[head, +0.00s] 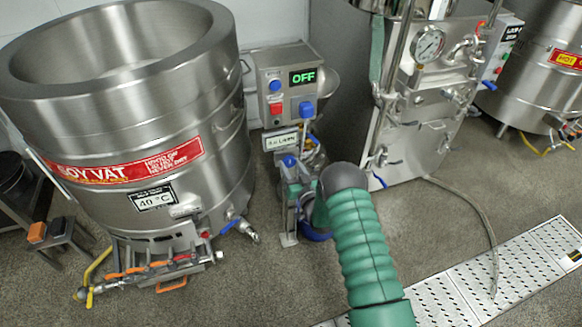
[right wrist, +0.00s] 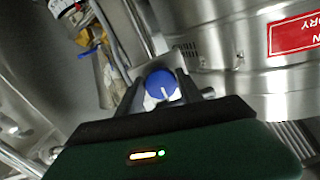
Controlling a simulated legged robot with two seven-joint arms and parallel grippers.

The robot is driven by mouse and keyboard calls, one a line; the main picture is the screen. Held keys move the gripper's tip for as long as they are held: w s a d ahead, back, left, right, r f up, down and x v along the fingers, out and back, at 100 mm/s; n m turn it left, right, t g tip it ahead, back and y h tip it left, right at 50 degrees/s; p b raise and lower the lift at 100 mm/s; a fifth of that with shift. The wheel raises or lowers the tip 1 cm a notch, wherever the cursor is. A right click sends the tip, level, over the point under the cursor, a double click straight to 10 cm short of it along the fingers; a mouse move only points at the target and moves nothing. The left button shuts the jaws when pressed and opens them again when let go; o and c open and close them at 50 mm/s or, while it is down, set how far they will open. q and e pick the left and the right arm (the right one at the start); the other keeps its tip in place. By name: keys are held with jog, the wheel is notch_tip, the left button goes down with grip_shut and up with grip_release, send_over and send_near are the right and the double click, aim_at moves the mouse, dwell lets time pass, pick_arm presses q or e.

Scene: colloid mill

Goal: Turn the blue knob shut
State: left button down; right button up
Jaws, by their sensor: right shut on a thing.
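The blue knob (right wrist: 162,84) has a white pointer line and sits between the two dark fingers of my right gripper (right wrist: 160,92) in the right wrist view. The fingers are shut on its sides. In the head view, a blue knob (head: 289,161) shows on top of the small steel mill below the control box. My right arm's green sleeve comes up from below, and its dark wrist end is just right of the mill. The fingertips are hidden there. My left gripper is not in view.
The large soy vat (head: 215,110) stands close on the left. The control box (head: 287,85) reads OFF and carries red and blue controls. A steel machine with a gauge (head: 428,43) stands to the right. A floor grate (head: 455,290) and open floor lie at lower right.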

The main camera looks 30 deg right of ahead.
jog(key=o, duration=1.4)
jog(key=s+a+p, duration=0.1)
jog(key=s, duration=0.4)
jog(key=s+a+p, duration=0.1)
jog(key=s, duration=0.5)
jog(key=s+a+p, duration=0.1)
jog(key=s, duration=0.4)
jog(key=shift+s+f, duration=0.15)
jog(key=shift+s, duration=0.2)
